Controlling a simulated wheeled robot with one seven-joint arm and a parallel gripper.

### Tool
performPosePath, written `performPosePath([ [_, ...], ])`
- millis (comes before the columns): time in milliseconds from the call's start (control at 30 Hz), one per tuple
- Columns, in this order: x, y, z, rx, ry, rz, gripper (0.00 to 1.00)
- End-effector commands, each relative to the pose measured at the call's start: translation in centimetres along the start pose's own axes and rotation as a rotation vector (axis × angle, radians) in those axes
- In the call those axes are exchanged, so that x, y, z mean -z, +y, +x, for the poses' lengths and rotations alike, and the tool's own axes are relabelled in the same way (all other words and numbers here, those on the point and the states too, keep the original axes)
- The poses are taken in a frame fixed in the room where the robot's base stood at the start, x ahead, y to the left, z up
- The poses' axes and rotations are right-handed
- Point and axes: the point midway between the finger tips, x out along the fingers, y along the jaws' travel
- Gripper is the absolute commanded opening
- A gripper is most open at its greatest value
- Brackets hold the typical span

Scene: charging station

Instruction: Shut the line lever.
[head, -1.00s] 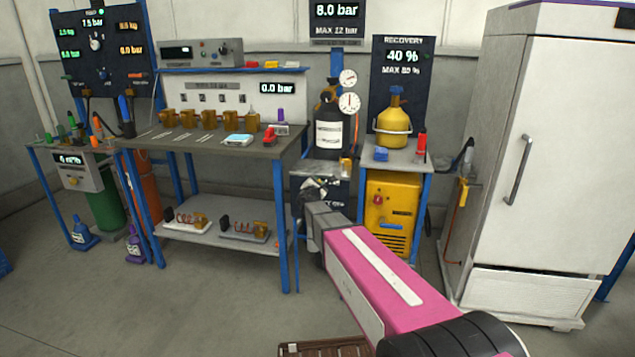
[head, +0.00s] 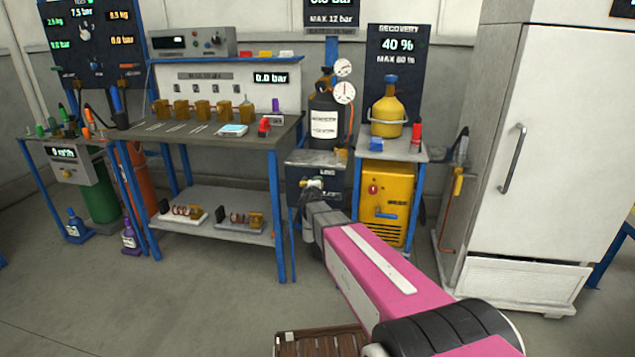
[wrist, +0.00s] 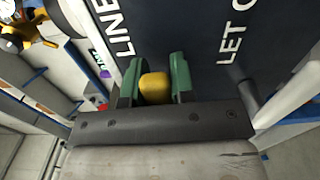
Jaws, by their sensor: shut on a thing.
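The line lever shows in the wrist view as a rounded yellow handle (wrist: 154,88) in front of a dark panel (wrist: 205,45) lettered "LINE". My gripper (wrist: 154,84) is shut on this handle, with one green finger on each side. The lever's pivot and most of its length are hidden, so I cannot tell its angle. In the head view my gripper (head: 311,190) is at the front of the small dark panel box (head: 332,188), under the grey cylinder. The handle itself is too small and covered to make out there.
The yellow recovery unit (head: 388,200) stands just right of the panel. The workbench (head: 215,140) with brass fittings is on the left, its blue leg near my gripper. A white cabinet (head: 560,150) stands at the right. Floor in front is clear.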

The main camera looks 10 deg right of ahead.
Motion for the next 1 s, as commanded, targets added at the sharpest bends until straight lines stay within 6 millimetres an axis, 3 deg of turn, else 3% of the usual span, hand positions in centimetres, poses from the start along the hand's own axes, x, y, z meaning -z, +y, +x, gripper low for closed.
performPosePath([
  [700, 0.0, -0.62, -0.1, 0.003, 0.0, 0.082, 0.0],
  [733, 0.0, -0.62, -0.1, 0.003, 0.0, 0.082, 0.27],
  [800, 0.01, -0.62, -0.08, 0.003, 0.0, 0.081, 0.49],
  [1000, 0.01, -0.55, -0.04, 0.002, 0.0, 0.078, 0.49],
])
